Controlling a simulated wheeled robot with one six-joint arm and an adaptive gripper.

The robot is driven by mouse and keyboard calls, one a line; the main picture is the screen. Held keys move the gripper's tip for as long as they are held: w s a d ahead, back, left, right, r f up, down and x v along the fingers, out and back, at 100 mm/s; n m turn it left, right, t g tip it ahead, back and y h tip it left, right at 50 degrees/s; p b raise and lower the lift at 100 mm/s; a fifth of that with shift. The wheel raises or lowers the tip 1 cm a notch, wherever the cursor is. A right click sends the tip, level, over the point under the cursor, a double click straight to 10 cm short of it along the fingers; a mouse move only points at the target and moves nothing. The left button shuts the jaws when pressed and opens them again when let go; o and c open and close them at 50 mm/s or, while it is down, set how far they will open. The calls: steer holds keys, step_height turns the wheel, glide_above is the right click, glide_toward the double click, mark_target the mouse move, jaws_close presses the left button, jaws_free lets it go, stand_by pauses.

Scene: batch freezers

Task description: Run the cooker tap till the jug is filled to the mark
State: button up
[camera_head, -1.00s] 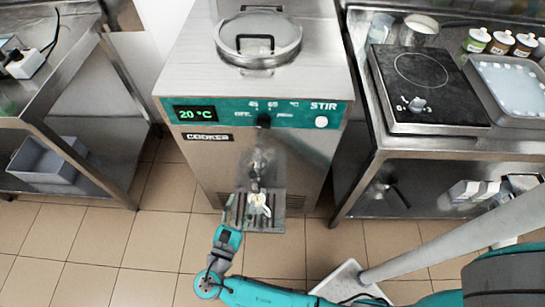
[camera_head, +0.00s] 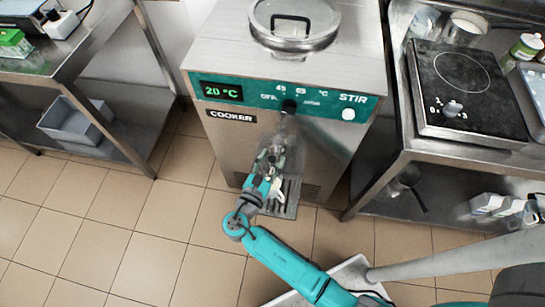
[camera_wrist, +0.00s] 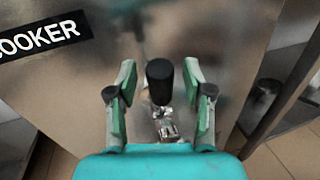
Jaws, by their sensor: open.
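The steel cooker (camera_head: 330,150) stands ahead, with its green panel reading 20 °C. In the wrist view, the tap's black handle (camera_wrist: 160,82) lies between the fingers of my gripper (camera_wrist: 160,74), with clear gaps on both sides. The tap's shiny metal body (camera_wrist: 165,128) shows below it. In the head view, my gripper (camera_head: 271,158) is at the tap on the cooker's front, and it is open. A pale part of the jug (camera_head: 278,189) shows over the drip tray (camera_head: 291,200), just beside my wrist. My arm hides most of it, and its water level and mark cannot be seen.
A steel table with a black hotplate (camera_head: 470,90) stands close to the cooker's right. Another steel table (camera_head: 75,60) with a grey bin (camera_head: 75,127) beneath is at the left. A white tray (camera_head: 345,275) lies low in front. Tiled floor is free at the left.

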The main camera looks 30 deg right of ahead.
steer(key=shift+w+d, duration=0.25)
steer(key=shift+d, duration=0.05)
jaws_close()
steer(key=shift+w+d+r+g+y, duration=0.3)
steer(key=shift+w+d+g+y, duration=0.3)
steer(key=shift+w+g, duration=0.1)
steer(key=shift+w+d+n+g+y, duration=0.4)
steer(key=shift+w+d+g+y, duration=0.1)
steer(key=shift+w+g+y, duration=0.3)
